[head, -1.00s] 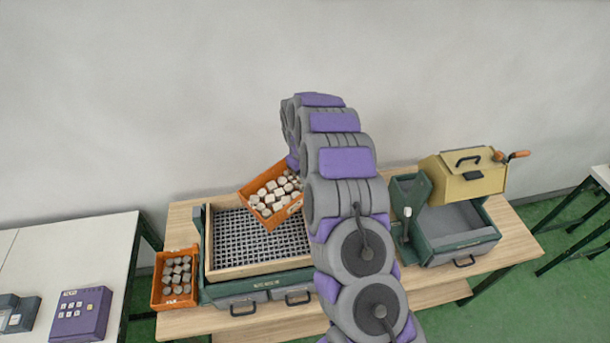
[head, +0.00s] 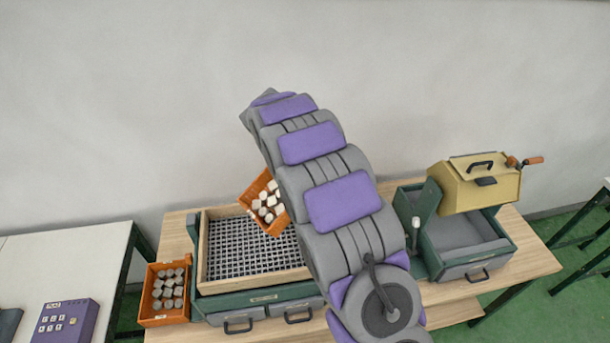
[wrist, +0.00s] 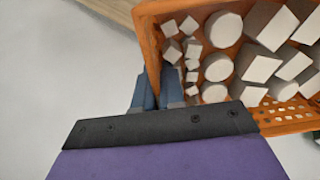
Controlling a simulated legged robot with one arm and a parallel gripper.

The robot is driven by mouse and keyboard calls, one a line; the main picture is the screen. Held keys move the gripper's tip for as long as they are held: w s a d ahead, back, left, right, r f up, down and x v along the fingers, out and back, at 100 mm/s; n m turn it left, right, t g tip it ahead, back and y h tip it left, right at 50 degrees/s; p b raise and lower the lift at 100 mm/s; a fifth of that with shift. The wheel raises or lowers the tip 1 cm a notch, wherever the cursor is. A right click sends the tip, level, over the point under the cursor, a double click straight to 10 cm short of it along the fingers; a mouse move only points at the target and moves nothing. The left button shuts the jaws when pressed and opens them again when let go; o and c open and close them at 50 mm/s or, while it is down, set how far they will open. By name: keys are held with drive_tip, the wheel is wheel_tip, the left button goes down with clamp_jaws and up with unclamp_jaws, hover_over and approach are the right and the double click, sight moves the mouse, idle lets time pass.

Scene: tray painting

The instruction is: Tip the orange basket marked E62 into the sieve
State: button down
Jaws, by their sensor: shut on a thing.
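An orange basket (head: 247,197) full of pale blocks and discs is held over the right part of the sieve (head: 203,250), a wooden frame with a dark mesh. The mesh I can see is bare. My arm hides the basket's right side and the sieve's right end. No E62 mark is readable. In the wrist view my gripper (wrist: 158,84) is shut on the wall of the basket (wrist: 150,45), and the blocks still lie inside it. In the head view the basket looks tilted, and my gripper is hidden behind my arm.
A second orange basket (head: 147,318) with grey-brown pieces stands left of the sieve. A yellow-lidded machine with a crank (head: 478,183) and a green-grey bin (head: 468,262) stand right. A purple box with buttons (head: 62,325) lies on the white table (head: 80,262).

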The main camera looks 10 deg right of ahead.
drive_tip(key=shift+s+a+r+t+h+b, duration=0.35)
drive_tip(key=shift+a+h+b, duration=0.2)
drive_tip(key=shift+b, duration=0.8)
drive_tip(key=shift+s+a+r+t+h+b, duration=0.2)
drive_tip(key=shift+a+r+h+b, duration=0.3)
drive_tip(key=shift+b, duration=0.8)
drive_tip(key=s+a+r+t+h+b, duration=0.2)
drive_tip(key=a+h+b, duration=0.1)
drive_tip(key=a+b, duration=0.2)
drive_tip(key=s+a+r+t+h+b, duration=0.2)
drive_tip(key=s+a+r+h+b, duration=0.1)
drive_tip(key=a+h+b, duration=0.1)
drive_tip(key=shift+b+v, duration=0.35)
drive_tip(key=shift+v, duration=0.45)
drive_tip(key=shift+w+r+h, duration=0.1)
drive_tip(key=shift+h, duration=0.15)
idle(0.8)
